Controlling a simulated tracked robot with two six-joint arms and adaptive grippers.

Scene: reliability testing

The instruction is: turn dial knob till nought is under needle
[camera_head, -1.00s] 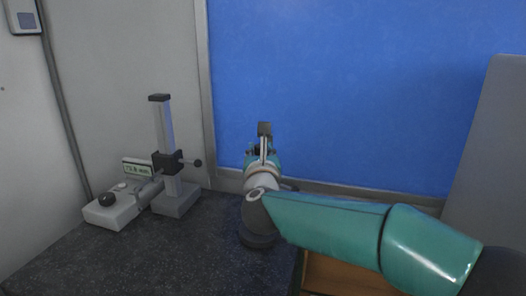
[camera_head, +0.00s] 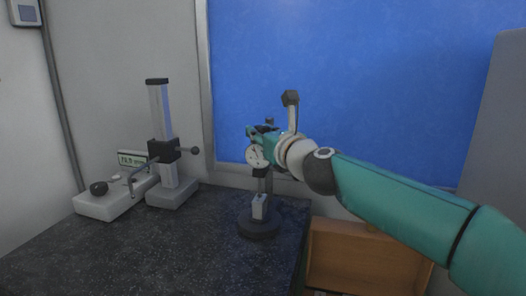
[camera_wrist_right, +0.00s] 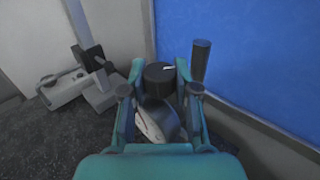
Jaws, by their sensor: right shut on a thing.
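The dial gauge (camera_head: 257,156) has a round white face and stands on a post with a dark round base (camera_head: 259,226) near the bench's right side. Its marks and needle are too small to read. In the right wrist view the pale face (camera_wrist_right: 158,122) is partly hidden between my fingers. The black knob (camera_wrist_right: 158,80), with a white line on its top, sits between the two teal fingertips. My right gripper (camera_head: 260,132) is shut on the knob, at the top of the gauge, its arm coming from the right. My left gripper is not in view.
A height gauge (camera_head: 160,125) with a grey column and a small display stands left on the dark speckled bench (camera_head: 150,245). A blue board (camera_head: 380,80) is behind.

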